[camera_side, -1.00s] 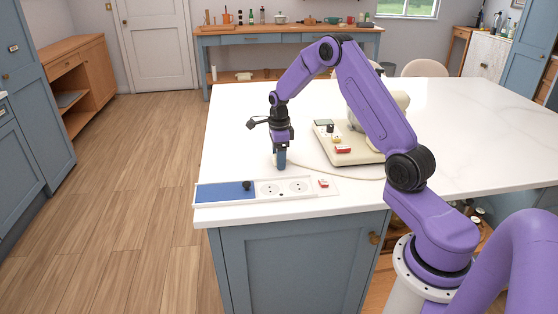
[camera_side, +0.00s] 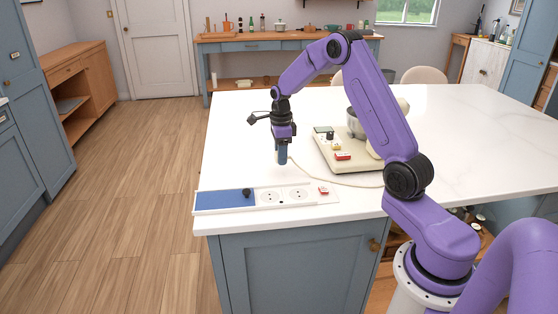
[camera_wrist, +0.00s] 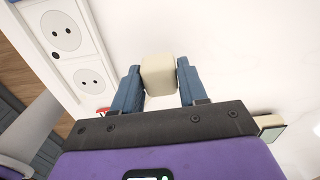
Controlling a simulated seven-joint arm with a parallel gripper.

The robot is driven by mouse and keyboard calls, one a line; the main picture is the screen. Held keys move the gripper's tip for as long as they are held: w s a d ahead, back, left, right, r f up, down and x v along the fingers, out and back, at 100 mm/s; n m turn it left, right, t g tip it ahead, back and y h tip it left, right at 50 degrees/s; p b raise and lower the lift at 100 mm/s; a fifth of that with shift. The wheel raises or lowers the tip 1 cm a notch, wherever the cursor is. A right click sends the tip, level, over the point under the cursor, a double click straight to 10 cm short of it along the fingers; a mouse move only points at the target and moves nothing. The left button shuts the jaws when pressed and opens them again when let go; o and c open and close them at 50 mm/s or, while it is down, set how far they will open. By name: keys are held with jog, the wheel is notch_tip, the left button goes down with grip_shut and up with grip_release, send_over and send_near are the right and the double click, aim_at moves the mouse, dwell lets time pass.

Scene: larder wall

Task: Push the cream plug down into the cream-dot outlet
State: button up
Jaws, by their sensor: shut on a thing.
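My gripper (camera_side: 282,161) is above the white counter, behind the outlet strip. In the wrist view it (camera_wrist: 157,76) is shut on the cream plug (camera_wrist: 159,73), a rounded block between the blue fingers. In the side view the fingers hide most of the plug. A pale cord runs from it to the right. The strip has two round outlets, one at left (camera_side: 270,196) and one at right (camera_side: 298,194). The wrist view shows both, an upper one (camera_wrist: 66,32) and a lower one (camera_wrist: 88,80), apart from the plug. I cannot make out a cream dot.
The strip's left part is a blue panel (camera_side: 220,199) with a small black object (camera_side: 246,193) at its right end. A red switch (camera_side: 323,190) is at the strip's right end. A cream appliance base (camera_side: 346,153) with a metal bowl stands at right. The counter left of my gripper is clear.

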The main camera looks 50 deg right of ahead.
jog(key=s+a+r, duration=0.4)
jog(key=s+r, duration=0.4)
jog(key=s, duration=0.4)
jog(key=shift+a+r, duration=0.15)
jog(key=shift+r, duration=0.2)
jog(key=shift+s, duration=0.1)
send_over(299, 194)
jog(key=shift+m, duration=0.3)
notch_tip(299, 194, down, 6)
jog(key=shift+r, duration=0.25)
jog(key=shift+f, duration=2.9)
jog(key=shift+f, duration=0.6)
